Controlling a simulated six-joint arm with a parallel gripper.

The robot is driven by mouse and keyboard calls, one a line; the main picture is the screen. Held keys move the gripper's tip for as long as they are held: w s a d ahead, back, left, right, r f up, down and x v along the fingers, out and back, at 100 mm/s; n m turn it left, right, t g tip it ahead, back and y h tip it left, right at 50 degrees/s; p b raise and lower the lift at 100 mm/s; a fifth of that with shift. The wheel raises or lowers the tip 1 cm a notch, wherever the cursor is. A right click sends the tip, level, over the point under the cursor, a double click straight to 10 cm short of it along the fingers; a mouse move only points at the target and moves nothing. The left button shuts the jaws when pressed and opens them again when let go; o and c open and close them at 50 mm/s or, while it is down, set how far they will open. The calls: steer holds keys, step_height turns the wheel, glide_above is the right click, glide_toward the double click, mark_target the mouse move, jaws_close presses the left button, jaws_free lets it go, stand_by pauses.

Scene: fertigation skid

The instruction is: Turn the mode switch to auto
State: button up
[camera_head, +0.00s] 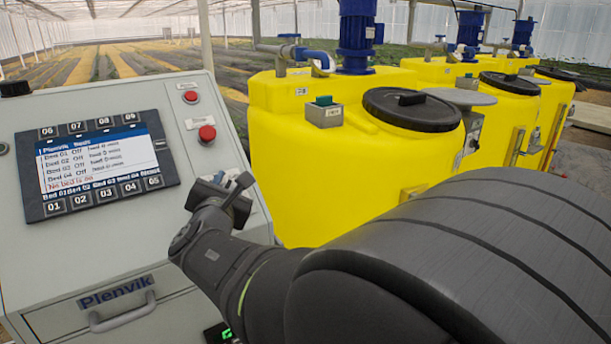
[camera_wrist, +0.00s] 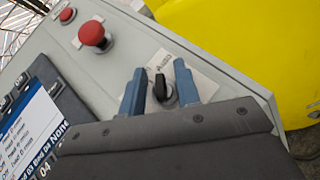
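The mode switch (camera_wrist: 161,88) is a small black knob on a pale label plate on the sloping grey panel, seen in the wrist view. Its pointer runs roughly up the picture; I cannot read the label's words. My gripper (camera_wrist: 159,68) has its two blue-grey fingers spread, one on each side of the knob, with a visible gap on both sides. In the head view my gripper (camera_head: 232,181) is at the panel's right part, below the red buttons, and hides the switch.
A red mushroom button (camera_head: 207,134) and a smaller red button (camera_head: 190,96) sit above the switch on the panel. A display (camera_head: 97,166) with numbered keys is to the left. Yellow tanks (camera_head: 300,170) stand close behind on the right. A drawer handle (camera_head: 122,312) is below.

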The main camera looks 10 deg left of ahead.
jaws_close()
steer(key=shift+m+h, duration=0.5)
steer(key=shift+m, duration=0.1)
jaws_free()
steer(key=shift+s, duration=0.1)
steer(key=s+d, duration=0.2)
steer(key=s, duration=1.5)
steer(key=shift+d+r, duration=0.3)
